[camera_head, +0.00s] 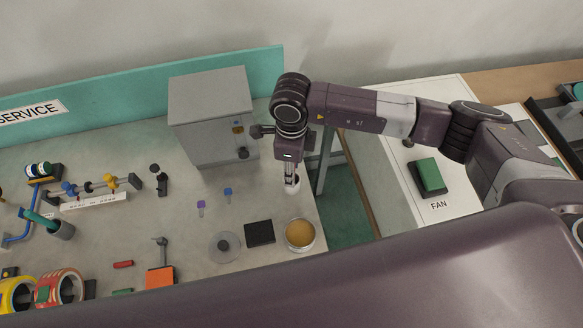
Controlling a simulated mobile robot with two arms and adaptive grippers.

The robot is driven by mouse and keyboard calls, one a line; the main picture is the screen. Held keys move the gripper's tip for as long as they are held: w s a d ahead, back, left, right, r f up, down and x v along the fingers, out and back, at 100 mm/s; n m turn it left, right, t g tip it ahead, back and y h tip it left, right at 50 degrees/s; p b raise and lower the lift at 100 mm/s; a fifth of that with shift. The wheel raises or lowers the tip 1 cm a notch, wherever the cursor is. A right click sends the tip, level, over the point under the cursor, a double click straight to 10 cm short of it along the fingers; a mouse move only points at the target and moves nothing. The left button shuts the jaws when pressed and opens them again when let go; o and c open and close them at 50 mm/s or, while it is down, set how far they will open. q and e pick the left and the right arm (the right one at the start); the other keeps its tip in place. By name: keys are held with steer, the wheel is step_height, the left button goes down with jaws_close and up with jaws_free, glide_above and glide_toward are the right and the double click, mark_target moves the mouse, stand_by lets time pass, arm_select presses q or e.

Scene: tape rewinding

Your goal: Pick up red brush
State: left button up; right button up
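A small red bar (123,264) lies on the grey workbench at the lower left; it is too small to tell whether it is the red brush. No other thing shows clearly as a red brush. My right gripper (291,184) points down over the right part of the bench, in front of the grey cabinet and well to the right of the red bar. Its fingers look close together, with something pale at the tips; I cannot tell whether it is shut or holds anything. My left gripper is not in view.
A grey cabinet (211,112) stands at the back. A round tin (300,234), a black square (260,233) and a grey disc (225,246) lie near the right gripper. A cup with a teal-handled tool (62,230) and tape rolls (60,288) are at the left.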

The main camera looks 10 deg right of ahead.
steer(key=shift+f, duration=0.35)
steer(key=shift+c, duration=0.6)
jaws_close()
steer(key=shift+r, duration=0.1)
steer(key=shift+w+r+b, duration=0.1)
steer(key=shift+r+b, duration=0.2)
steer(key=shift+r, duration=0.2)
step_height(320, 180, up, 19)
steer(key=b, duration=0.5)
steer(key=shift+b, duration=0.35)
